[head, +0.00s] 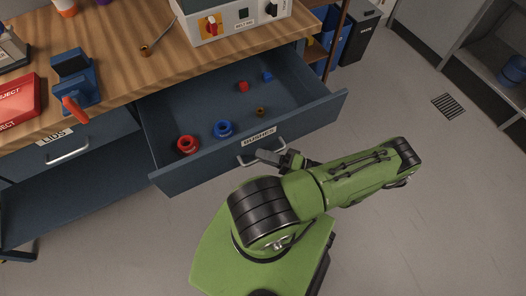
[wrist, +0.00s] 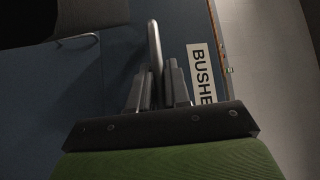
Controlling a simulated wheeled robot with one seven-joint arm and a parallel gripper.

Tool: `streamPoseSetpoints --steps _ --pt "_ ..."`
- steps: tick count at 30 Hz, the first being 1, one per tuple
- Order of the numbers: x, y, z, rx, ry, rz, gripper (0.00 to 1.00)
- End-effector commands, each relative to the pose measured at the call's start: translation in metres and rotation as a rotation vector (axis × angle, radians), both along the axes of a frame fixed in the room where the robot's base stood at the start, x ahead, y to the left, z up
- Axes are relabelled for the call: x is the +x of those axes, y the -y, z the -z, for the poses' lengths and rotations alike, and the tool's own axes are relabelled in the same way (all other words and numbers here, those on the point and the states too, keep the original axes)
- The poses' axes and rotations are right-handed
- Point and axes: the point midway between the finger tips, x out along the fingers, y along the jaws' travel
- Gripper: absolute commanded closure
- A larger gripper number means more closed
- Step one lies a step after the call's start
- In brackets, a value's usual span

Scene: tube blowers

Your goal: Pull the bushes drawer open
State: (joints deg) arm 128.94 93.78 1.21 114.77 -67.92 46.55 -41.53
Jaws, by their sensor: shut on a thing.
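The bushes drawer (head: 165,187) is a dark blue drawer under the wooden bench, and it stands pulled well out with its inside showing. Its white label (head: 259,142) reads BUSHES; part of the label also shows in the wrist view (wrist: 200,75). The metal bar handle (wrist: 154,45) on its front passes between my fingers in the wrist view. My gripper (head: 268,156) is shut on this handle; it also shows in the wrist view (wrist: 157,88). Inside lie a red bush (head: 187,145), a blue bush (head: 223,129) and several smaller ones.
The LIDS drawer (head: 40,147) to the left is shut. On the bench (head: 125,60) stand a blue device with a red handle (head: 75,80), a red box (head: 15,101) and a white control box (head: 235,18). Dark bins (head: 360,40) stand at the back right. The floor at right is clear.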

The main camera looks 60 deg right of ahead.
Motion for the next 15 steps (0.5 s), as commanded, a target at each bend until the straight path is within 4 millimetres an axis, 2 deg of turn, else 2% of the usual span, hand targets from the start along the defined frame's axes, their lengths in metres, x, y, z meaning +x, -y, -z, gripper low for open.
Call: streamPoseSetpoints --steps 7,8,11,15 --pt "-0.0004 0.0003 0.0007 0.0 -0.003 0.001 1.0" --pt "-0.0003 0.0003 0.0008 0.0 -0.003 0.001 0.81" --pt "-0.0002 0.0003 0.0007 0.0 -0.003 0.001 0.66" --pt "-0.0002 0.0003 0.0005 0.0 -0.002 0.001 0.65"
